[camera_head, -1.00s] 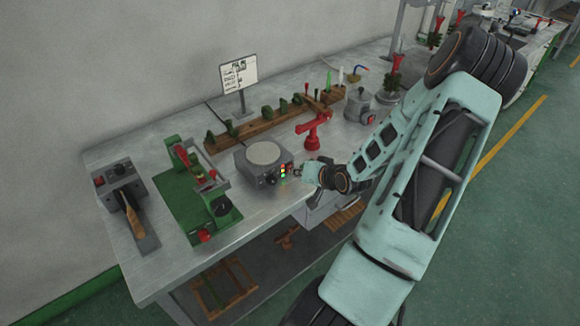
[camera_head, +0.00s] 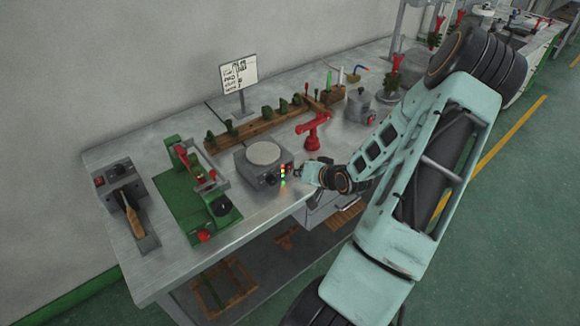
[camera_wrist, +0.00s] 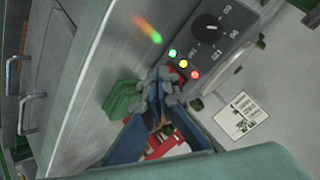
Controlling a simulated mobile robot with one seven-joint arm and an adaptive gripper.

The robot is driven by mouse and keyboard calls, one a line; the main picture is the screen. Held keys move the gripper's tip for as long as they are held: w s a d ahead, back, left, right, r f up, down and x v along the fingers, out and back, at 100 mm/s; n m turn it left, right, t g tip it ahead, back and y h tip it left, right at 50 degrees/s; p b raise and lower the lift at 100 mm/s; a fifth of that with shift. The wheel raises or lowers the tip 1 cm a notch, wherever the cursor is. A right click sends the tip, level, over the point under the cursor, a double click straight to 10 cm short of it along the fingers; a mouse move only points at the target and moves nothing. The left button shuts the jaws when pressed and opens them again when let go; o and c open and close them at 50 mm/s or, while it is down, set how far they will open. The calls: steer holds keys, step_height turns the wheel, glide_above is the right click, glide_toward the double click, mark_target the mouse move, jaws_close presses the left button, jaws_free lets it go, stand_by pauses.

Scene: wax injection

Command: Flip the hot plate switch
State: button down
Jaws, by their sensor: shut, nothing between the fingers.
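The hot plate (camera_head: 264,163) is a grey box with a round pale top, on the metal workbench. Its front panel shows in the wrist view with a black dial (camera_wrist: 211,28) and green, yellow and red lights (camera_wrist: 183,64), all lit. A red part (camera_wrist: 177,73) shows beside the lights, partly hidden by my fingertips; I cannot tell whether it is the switch or its position. My gripper (camera_head: 299,172) is shut and empty, its tips close to the panel near the lights. It also shows in the wrist view (camera_wrist: 158,86); contact cannot be told.
A green clamp fixture (camera_head: 196,200) stands left of the hot plate. The bench front edge below the hot plate is clear.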

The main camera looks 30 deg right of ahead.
steer(key=shift+w, duration=0.1)
steer(key=shift+w, duration=0.35)
steer(key=shift+w, duration=0.3)
stand_by(0.7)
steer(key=shift+s, duration=0.1)
steer(key=shift+s, duration=0.65)
steer(key=shift+s+d+f+p, duration=0.15)
steer(key=shift+s+p, duration=0.25)
steer(key=shift+s, duration=0.85)
steer(key=shift+s+d+f+p, duration=0.15)
steer(key=shift+s+p, duration=0.25)
steer(key=shift+s, duration=0.85)
steer(key=shift+a, duration=0.1)
